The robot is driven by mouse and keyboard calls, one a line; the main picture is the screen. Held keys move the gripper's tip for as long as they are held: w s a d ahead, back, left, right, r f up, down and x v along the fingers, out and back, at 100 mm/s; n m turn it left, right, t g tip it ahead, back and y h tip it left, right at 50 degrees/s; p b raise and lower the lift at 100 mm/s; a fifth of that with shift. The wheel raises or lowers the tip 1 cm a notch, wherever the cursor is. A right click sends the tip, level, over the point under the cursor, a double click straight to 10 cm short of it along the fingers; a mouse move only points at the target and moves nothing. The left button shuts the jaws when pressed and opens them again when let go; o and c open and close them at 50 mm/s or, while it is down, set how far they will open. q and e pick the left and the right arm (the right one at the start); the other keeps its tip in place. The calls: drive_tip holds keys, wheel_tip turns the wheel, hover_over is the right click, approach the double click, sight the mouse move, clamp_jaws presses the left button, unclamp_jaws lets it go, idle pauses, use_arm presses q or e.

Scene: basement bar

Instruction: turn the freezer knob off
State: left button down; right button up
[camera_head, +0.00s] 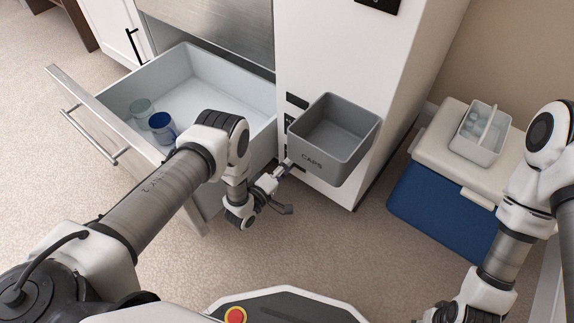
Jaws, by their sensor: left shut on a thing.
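The tall white cabinet (330,60), which I take to be the freezer, stands at the top centre. My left gripper (284,168) is up against its front, low and just left of the grey bin. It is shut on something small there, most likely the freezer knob. The fingers hide the knob, so its setting cannot be read. My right gripper (436,315) is low at the bottom edge, away from the freezer and mostly cut off. Its fingers cannot be made out.
A grey bin marked CAPS (335,140) hangs on the cabinet front close to my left gripper. A blue cooler (437,208) bears a divided caddy (478,150) at right.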

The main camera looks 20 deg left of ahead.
use_arm(q)
drive_tip(key=c, duration=0.8)
unclamp_jaws()
drive_tip(key=shift+o, duration=0.2)
drive_tip(key=v, duration=0.7)
drive_tip(key=shift+s, duration=0.2)
drive_tip(key=shift+a, duration=0.1)
